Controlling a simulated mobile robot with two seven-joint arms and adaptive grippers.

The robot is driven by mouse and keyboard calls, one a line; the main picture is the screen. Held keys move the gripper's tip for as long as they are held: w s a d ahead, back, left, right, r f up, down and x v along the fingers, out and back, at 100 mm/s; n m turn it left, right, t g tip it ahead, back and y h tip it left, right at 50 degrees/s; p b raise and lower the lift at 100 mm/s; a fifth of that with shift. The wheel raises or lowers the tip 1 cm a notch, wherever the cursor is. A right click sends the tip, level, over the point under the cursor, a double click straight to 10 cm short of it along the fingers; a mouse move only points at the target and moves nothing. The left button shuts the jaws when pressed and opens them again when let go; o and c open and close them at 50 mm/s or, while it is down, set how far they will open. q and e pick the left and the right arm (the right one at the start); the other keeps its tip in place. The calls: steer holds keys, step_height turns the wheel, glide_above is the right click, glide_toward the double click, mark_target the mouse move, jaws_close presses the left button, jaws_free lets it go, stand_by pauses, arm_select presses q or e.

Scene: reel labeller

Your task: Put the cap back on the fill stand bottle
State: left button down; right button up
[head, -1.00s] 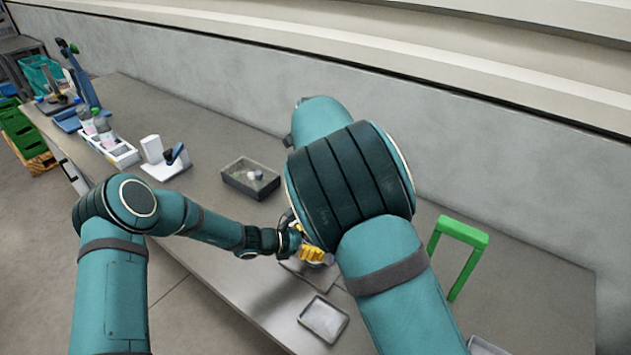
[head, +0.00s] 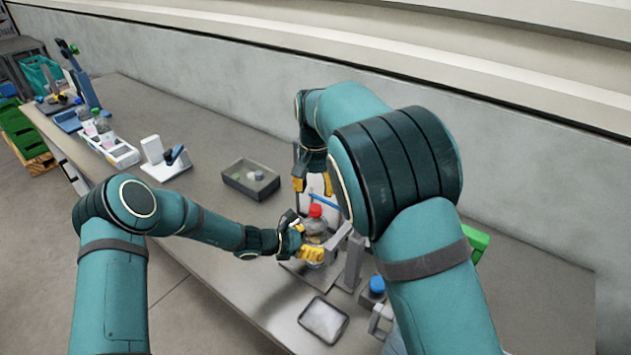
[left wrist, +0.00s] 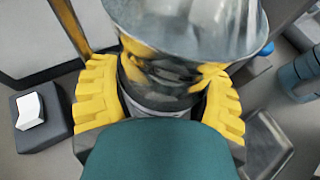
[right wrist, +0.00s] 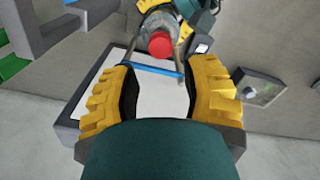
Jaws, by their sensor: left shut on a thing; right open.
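A clear bottle (head: 316,229) with a red cap (head: 315,211) at its top stands upright at the fill stand (head: 353,262). My left gripper (head: 308,252) is shut around the bottle's lower body; the left wrist view shows its yellow fingers on both sides of the clear bottle (left wrist: 190,35). My right gripper (head: 313,184) is open and empty, behind the bottle and apart from it. In the right wrist view the red cap (right wrist: 160,45) shows beyond the open fingers (right wrist: 160,95). I cannot tell how firmly the cap sits.
A blue bar (right wrist: 150,71) crosses a pale panel near my right gripper. A blue-topped item (head: 377,284) and a shallow tray (head: 323,320) are at the front. A grey box (head: 239,184) holds a small round item. A white stand (head: 165,160) is farther left. The bench between is clear.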

mark_target(316, 207)
steer(key=n, duration=0.4)
steer(key=shift+r, duration=0.25)
steer(key=n, duration=0.4)
steer(key=shift+r+n, duration=0.3)
steer(key=shift+n, duration=0.1)
steer(key=shift+f, duration=4.05)
steer(key=shift+o, duration=0.3)
jaws_close()
